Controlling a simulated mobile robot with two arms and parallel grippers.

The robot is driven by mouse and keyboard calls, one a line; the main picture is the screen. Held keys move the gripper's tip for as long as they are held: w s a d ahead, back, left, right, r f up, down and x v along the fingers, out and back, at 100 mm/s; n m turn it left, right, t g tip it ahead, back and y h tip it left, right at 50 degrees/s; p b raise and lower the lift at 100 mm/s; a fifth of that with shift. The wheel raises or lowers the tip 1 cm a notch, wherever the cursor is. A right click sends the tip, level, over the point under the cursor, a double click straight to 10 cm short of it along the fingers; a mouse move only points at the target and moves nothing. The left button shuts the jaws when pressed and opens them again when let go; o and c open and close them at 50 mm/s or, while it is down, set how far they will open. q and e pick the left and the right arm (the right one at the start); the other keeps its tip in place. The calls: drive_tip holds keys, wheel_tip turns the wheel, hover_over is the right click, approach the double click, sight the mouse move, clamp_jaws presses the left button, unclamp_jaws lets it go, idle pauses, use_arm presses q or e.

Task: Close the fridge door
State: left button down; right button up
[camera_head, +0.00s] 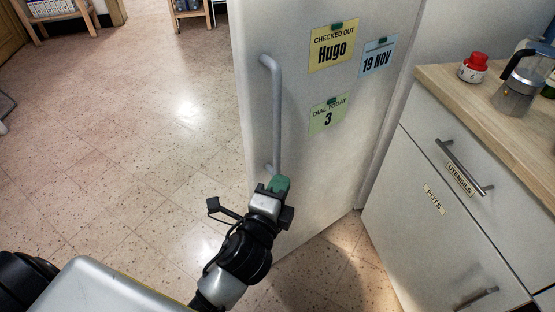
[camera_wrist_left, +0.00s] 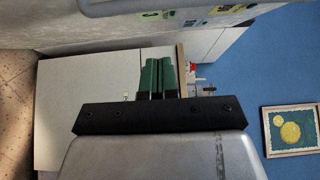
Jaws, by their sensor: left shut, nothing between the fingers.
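The white fridge door (camera_head: 300,165) stands upright in the middle of the head view, with a vertical grey handle (camera_head: 275,110) near its left edge. Its front faces me; I cannot tell exactly how far it is open. My left gripper (camera_head: 278,184) is shut and empty, its green fingertips at the lower end of the handle, against or just in front of the door face. I cannot tell whether they touch. The shut green fingers also show in the left wrist view (camera_wrist_left: 158,75). My right gripper is not in view.
Paper notes, one reading Hugo (camera_head: 332,48), are on the door. A white drawer cabinet (camera_head: 400,240) with a wooden top stands right of it, bearing a red-topped timer (camera_head: 474,68) and a moka pot (camera_head: 522,80). The tiled floor (camera_head: 140,130) to the left is clear.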

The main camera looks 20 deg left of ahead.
sight(277, 162)
use_arm(q)
drive_tip(key=shift+w+a, duration=0.5)
drive_tip(key=shift+w, duration=0.55)
drive_tip(key=shift+w+a, duration=0.45)
drive_tip(key=shift+w, duration=0.55)
drive_tip(key=shift+w+a, duration=0.5)
drive_tip(key=shift+w, duration=0.55)
drive_tip(key=shift+a, duration=0.1)
